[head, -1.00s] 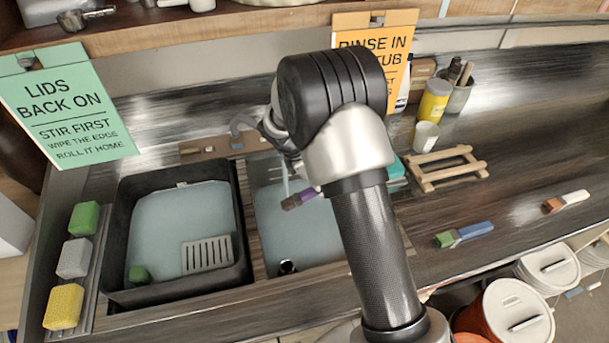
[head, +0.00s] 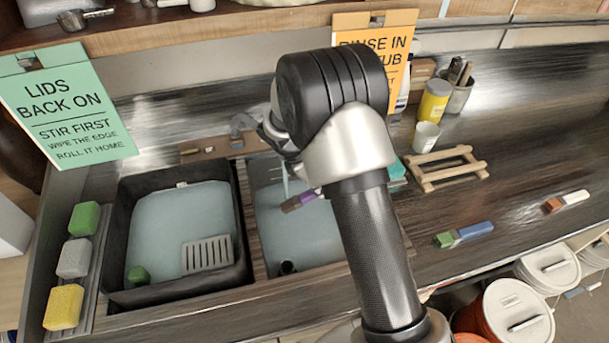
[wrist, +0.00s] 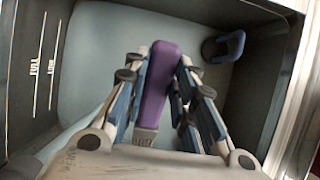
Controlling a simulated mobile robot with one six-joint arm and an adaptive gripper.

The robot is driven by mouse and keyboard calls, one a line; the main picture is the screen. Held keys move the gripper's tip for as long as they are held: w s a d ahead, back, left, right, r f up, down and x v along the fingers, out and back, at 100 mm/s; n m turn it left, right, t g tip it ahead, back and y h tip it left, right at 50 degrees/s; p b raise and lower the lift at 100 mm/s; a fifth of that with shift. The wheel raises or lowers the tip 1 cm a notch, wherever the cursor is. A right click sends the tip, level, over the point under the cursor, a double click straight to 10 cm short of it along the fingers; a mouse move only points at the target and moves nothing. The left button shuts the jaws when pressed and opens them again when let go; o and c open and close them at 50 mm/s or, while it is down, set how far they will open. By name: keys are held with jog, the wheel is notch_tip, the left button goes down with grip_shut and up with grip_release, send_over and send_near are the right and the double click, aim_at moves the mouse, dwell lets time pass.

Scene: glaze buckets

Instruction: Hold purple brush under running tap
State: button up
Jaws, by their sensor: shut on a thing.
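The purple brush (head: 306,197) is over the right basin in the head view, its brown bristle end pointing left. In the wrist view the purple handle (wrist: 160,82) lies between my gripper's fingers (wrist: 162,75), with the metal ferrule toward the camera. My gripper is shut on it; in the head view my arm hides the gripper. The grey tap (head: 241,124) stands at the back of the basin, its spout partly behind my arm. A thin pale vertical streak (head: 285,178), seemingly water, comes down close to the bristle end; I cannot tell if they touch.
A dark tub (head: 122,240) with a grey grate fills the left basin. Sponges (head: 74,258) line the left edge. A wooden rack (head: 445,168), a blue-handled brush (head: 464,234) and a white-handled brush (head: 567,201) lie on the right counter, which has free room.

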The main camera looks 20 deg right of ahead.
dwell(0.4)
jog(key=s+a+r+p, duration=0.1)
jog(key=s+r+p, duration=0.2)
jog(key=s+r, duration=0.1)
jog(key=shift+s+a, duration=0.25)
jog(key=shift+s, duration=0.1)
